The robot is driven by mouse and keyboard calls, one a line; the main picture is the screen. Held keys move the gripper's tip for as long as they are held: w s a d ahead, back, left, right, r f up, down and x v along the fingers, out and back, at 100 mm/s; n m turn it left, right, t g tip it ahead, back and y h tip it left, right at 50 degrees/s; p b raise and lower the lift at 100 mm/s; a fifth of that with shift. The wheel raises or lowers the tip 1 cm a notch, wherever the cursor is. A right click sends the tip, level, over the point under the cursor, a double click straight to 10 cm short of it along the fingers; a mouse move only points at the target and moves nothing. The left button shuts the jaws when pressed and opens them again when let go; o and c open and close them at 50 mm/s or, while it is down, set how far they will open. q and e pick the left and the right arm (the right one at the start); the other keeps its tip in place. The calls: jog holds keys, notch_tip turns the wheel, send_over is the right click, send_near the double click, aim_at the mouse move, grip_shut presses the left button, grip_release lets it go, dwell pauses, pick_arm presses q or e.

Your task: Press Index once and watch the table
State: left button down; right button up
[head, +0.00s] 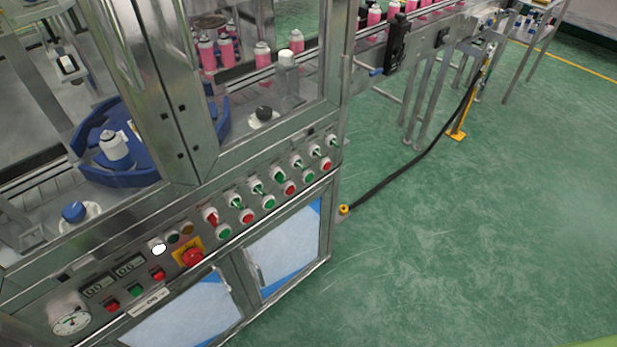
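The blue rotary table (145,172) sits behind the machine's clear guard on the left, partly hidden by a steel corner post. A white can (114,149) stands in it. The control panel (180,228) runs along the machine's front edge with several red and green push buttons and selector switches. A green button (135,291) sits between two red buttons, one on the left (112,306) and one on the right (158,275). The button labels are too small to read, so I cannot tell which is Index. Neither of my grippers is in view.
A red emergency stop (192,257) on a yellow plate and a lit white lamp (158,249) are on the panel. A pressure gauge (71,320) is at lower left. Pink cans (375,14) stand on a conveyor behind. A black hose (415,160) crosses the otherwise clear green floor.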

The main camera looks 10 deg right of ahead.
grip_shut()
